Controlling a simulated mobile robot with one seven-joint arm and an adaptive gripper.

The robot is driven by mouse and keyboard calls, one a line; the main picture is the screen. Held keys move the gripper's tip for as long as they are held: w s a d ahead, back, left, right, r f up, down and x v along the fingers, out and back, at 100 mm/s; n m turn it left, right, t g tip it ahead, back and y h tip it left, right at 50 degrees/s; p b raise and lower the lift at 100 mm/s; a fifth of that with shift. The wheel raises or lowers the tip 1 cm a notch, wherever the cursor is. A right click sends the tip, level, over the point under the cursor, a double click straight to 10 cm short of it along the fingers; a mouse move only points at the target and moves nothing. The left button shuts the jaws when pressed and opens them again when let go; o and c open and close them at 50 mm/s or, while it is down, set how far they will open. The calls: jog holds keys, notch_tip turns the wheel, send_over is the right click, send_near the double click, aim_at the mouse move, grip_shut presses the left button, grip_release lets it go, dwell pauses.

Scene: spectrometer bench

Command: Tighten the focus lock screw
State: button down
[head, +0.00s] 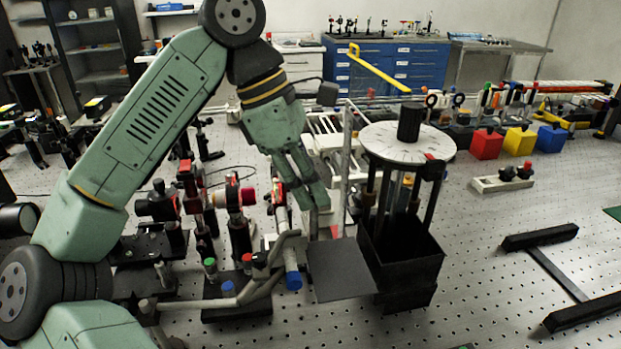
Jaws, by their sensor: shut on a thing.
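My gripper (313,196) points down and to the right, near the middle of the picture, beside an upright grey post (346,165). Its fingers are shut on a small part that they mostly hide. I cannot make out for certain which part is the focus lock screw. Just below the fingertips are bent grey tubes (289,241) with a blue cylindrical end (293,281). A dark flat plate (338,270) lies to the right of these tubes.
A black open box (425,262) with a round white disc (408,143) above it stands close on the right. Optics mounts (240,205) crowd the left. Red, yellow and blue blocks (519,141) sit farther right. The perforated bench (470,270) is fairly clear at front right.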

jog(key=m+g+p, duration=0.1)
jog(key=m, duration=0.1)
jog(key=m+p, duration=0.1)
jog(key=m, duration=0.2)
jog(key=shift+w+g+y, duration=0.15)
jog(key=shift+g+y, duration=0.15)
jog(key=shift+g, duration=0.1)
dwell(0.3)
jog(key=c, duration=1.6)
grip_release()
jog(key=shift+r, duration=0.1)
jog(key=shift+v, duration=3.7)
jog(key=shift+d, duration=0.1)
